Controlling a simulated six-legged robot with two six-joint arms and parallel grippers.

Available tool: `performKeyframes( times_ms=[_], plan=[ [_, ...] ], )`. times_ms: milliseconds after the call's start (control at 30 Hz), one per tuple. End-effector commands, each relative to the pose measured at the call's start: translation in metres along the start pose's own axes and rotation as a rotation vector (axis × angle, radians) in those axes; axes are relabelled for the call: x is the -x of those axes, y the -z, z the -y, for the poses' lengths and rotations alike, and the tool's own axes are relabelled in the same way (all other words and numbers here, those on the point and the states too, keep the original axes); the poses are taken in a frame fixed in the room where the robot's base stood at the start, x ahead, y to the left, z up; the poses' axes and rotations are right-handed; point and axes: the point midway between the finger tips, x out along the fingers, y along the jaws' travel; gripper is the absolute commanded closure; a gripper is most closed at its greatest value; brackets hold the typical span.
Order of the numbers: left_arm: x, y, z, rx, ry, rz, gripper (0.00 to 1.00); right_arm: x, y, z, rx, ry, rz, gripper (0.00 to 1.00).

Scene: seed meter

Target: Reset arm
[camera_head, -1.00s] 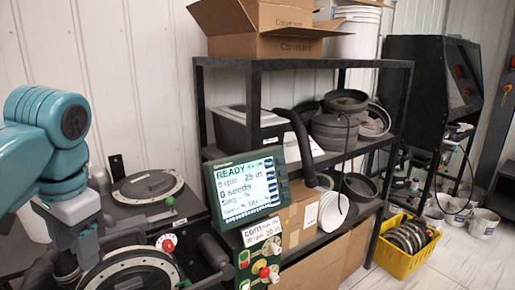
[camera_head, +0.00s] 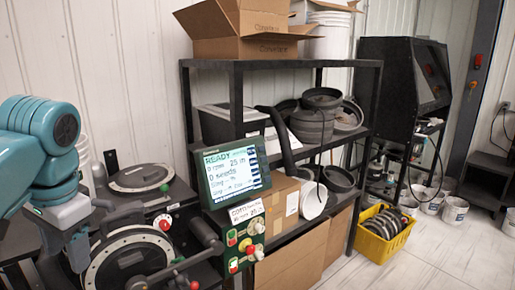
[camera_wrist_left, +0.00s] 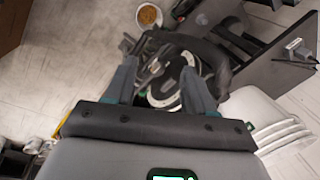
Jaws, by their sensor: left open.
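My left arm (camera_head: 45,150), teal and grey, comes in from the left in the head view. Its gripper (camera_head: 78,248) hangs low at the left, in front of or beside the seed meter (camera_head: 130,258); the gap between them is hard to judge. In the left wrist view the gripper (camera_wrist_left: 160,62) is open, with its two grey fingers apart and nothing between them. Part of a round, pale-rimmed machine part (camera_wrist_left: 165,92) shows behind the fingers. My right gripper is in neither view.
A monitor (camera_head: 236,176) reading READY stands above a control box with knobs (camera_head: 247,240). A crank handle (camera_head: 205,235) sticks out beside it. A black shelf (camera_head: 270,64) holds boxes and dark bowls. A yellow crate (camera_head: 385,240) and pails stand on the floor, which is open at right.

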Motion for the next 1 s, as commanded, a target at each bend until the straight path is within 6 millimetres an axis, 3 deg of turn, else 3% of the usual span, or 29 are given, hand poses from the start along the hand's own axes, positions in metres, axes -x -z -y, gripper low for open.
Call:
performKeyframes(
  times_ms=[267, 467, 567, 800, 1000],
  plan=[
    [-0.038, 0.032, -0.011, -0.038, -0.010, -0.010, 0.46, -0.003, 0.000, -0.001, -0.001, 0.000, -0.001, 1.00],
    [-0.079, 0.057, -0.026, -0.069, -0.030, -0.022, 0.46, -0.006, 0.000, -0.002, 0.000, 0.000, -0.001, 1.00],
    [-0.110, 0.073, -0.038, -0.088, -0.050, -0.030, 0.46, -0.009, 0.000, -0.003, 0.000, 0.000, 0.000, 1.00],
    [-0.208, 0.104, -0.085, -0.116, -0.140, -0.057, 0.46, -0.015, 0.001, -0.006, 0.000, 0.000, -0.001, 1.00],
    [-0.292, 0.111, -0.133, -0.100, -0.238, -0.074, 0.46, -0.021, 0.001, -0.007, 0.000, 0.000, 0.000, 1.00]
  ],
)
